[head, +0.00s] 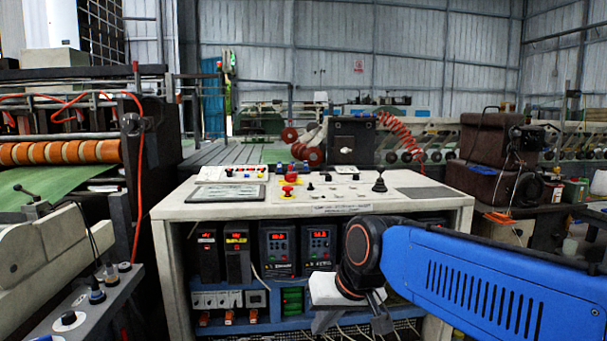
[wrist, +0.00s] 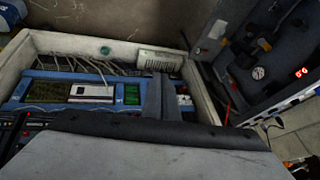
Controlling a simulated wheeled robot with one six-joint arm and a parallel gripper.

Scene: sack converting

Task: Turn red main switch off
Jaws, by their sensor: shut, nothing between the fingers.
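A white control console (head: 185,207) stands in the middle of the head view. On its top are a red knob on a yellow base (head: 288,191) and another red knob (head: 291,177) behind it. I cannot tell which red control is the main switch, or its setting. Orange-red switches (head: 228,317) also show low in the open cabinet. My gripper (wrist: 161,85) is shut and empty in the wrist view, in front of the cabinet's inner parts. In the head view my gripper (head: 381,313) hangs before the cabinet's lower right, below the console top and apart from the red knobs.
A black joystick (head: 379,182) stands at the right of the console top, with a flat display panel (head: 228,193) at the left. Drives with red displays (head: 320,240) fill the cabinet. A machine with an orange roller (head: 60,152) is at left. Brown boxes (head: 495,160) stand at right.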

